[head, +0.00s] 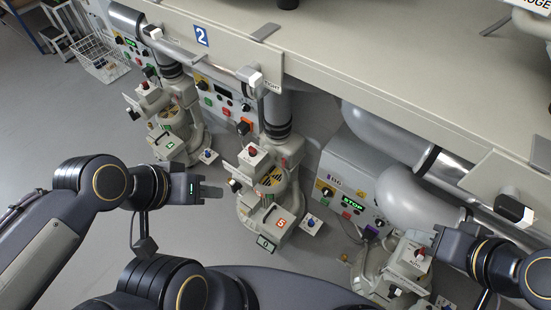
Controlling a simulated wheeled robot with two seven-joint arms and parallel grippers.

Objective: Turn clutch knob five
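The blower unit marked with a red 5 (281,222) stands in the middle of the head view. It is beige, with a red-topped part (253,151) on its upper end and a dark knob (235,186) on its left side. I cannot tell which knob on it is the clutch knob. My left gripper (217,192) points right, a little left of the dark knob, with a small gap in the picture. Its fingers overlap, so its opening is unclear. My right gripper (436,240) is at the lower right, by another unit's red-topped part (420,254); its fingers are hard to make out.
A similar unit (167,125) stands at the left back. A control panel with a green STOP display (353,202) is right of unit five. A long beige bench (370,60) and thick grey pipes (410,195) run behind.

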